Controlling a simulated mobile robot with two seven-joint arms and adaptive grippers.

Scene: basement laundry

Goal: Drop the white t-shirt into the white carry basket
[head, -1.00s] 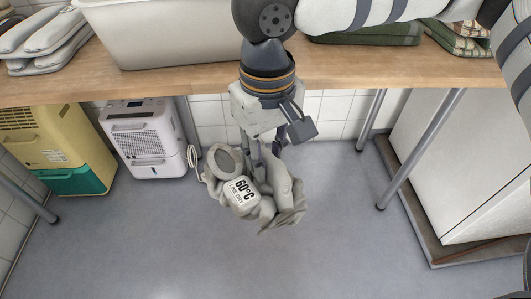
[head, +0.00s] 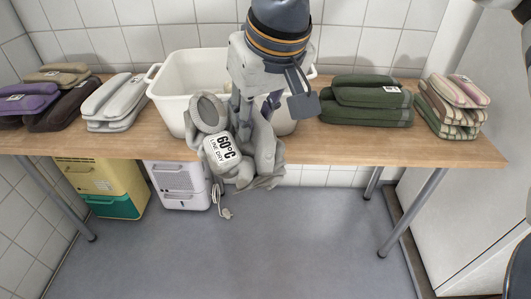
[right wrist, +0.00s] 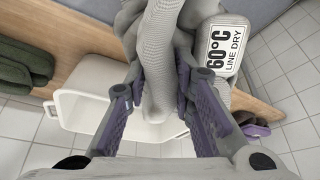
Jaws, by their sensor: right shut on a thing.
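The white t-shirt (head: 262,158) is a bunched grey-white cloth with a tag reading "60°C LINE DRY". My right gripper (head: 250,115) is shut on it and holds it up in front of the table's front edge. The cloth also shows between the fingers in the right wrist view (right wrist: 160,65). The white carry basket (head: 180,75) stands on the wooden table behind the gripper, which hides its middle. The basket also shows beyond the fingers in the right wrist view (right wrist: 85,115). My left gripper is not in view.
On the wooden table (head: 345,146), folded grey cloths (head: 115,103) and purple and brown ones (head: 28,102) lie left of the basket. Green folded cloths (head: 365,103) and striped ones (head: 455,105) lie to the right. Two dehumidifiers, yellow-green (head: 100,185) and white (head: 178,185), stand below.

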